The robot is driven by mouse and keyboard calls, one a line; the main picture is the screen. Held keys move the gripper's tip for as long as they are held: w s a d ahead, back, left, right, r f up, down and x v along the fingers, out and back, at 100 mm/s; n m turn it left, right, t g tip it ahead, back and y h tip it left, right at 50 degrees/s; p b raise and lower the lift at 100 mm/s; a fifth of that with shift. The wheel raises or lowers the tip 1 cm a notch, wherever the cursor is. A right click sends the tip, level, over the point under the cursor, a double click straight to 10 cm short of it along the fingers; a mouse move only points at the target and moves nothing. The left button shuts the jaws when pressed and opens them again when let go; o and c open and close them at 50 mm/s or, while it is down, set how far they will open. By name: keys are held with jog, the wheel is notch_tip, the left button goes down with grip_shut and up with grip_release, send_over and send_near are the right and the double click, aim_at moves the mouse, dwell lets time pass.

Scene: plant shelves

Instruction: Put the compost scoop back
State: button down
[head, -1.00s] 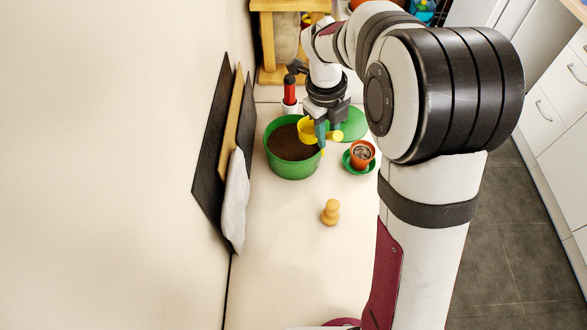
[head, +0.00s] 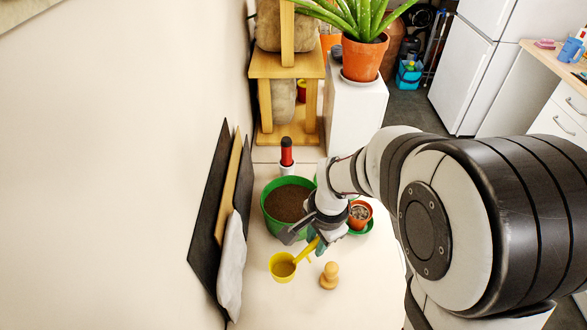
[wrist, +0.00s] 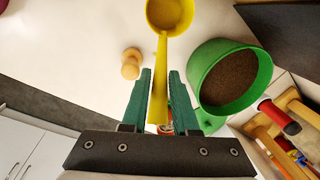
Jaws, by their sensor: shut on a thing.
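The yellow compost scoop (head: 282,267) has a round cup and a straight handle. Its cup is in front of the green bowl of compost (head: 271,222) in the head view, clear of the rim. My gripper (head: 316,243) is shut on the handle, and the green fingers sit on either side of it in the wrist view (wrist: 160,78). There the cup (wrist: 170,15) points away from my gripper, at the top edge. No compost clearly shows in the cup. I cannot tell whether the cup touches the white top or hangs just above it.
A wooden peg-shaped tool (head: 329,276) stands close to the right of the scoop. A small potted plant (head: 359,215) is on a green saucer behind. A red-handled tool (head: 287,153) stands behind the bowl. Boards (head: 213,215) lean on the left wall. The front top is clear.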

jog(key=shift+w+a+f, duration=0.2)
jog(key=shift+a+f, duration=0.4)
jog(key=shift+f, duration=0.45)
jog(key=shift+w+a+f, duration=0.15)
jog(key=shift+a+f, duration=0.5)
jog(key=shift+f, duration=0.45)
jog(key=shift+w+a+f, duration=0.2)
jog(key=shift+a+f, duration=0.4)
jog(key=shift+f, duration=0.45)
jog(key=shift+f, duration=0.1)
jog(key=c, duration=0.7)
grip_release()
notch_tip(320, 180, up, 12)
jog(key=s, duration=0.1)
jog(key=s+d+r+n, duration=0.1)
jog(key=s+d+n, duration=0.1)
jog(key=s, duration=0.5)
jog(key=s+d+r+n+g, duration=0.1)
jog(key=s+d+n, duration=0.1)
jog(key=s, duration=0.4)
jog(key=s+d+r+n+y, duration=0.1)
jog(key=s+r+n, duration=0.1)
jog(key=s, duration=0.5)
jog(key=shift+s+d+g, duration=0.3)
jog(key=shift+s+d, duration=0.05)
jog(key=shift+d, duration=0.05)
